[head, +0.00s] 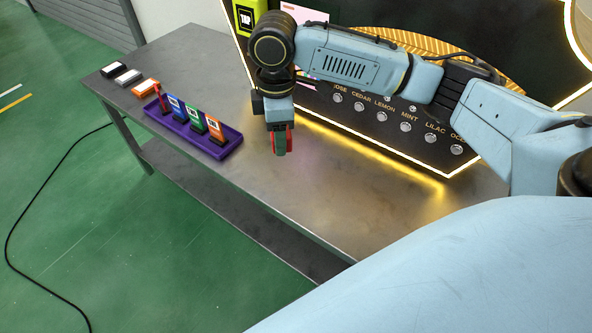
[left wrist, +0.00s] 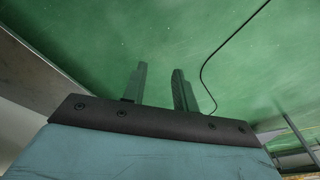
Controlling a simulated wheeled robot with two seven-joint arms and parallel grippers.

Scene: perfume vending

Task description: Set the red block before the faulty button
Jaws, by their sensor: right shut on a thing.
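My right gripper (head: 281,150) points down over the table and is shut on a red block (head: 290,139), of which only red edges show beside the fingers. The gap between it and the tabletop is hard to judge. A row of round silver buttons runs along the dark panel, including those under CEDAR (head: 358,106), LEMON (head: 381,115), MINT (head: 405,127) and LILAC (head: 431,138). No mark of a fault can be made out. My left gripper (left wrist: 160,88) is open and empty above the green floor in the left wrist view.
A purple tray (head: 222,153) holds red, blue, green and orange upright items. Black (head: 113,70), white (head: 128,77) and orange (head: 145,88) blocks lie at the table's far left. The grey tabletop (head: 335,195) is clear in front of the panel. A black cable lies on the floor.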

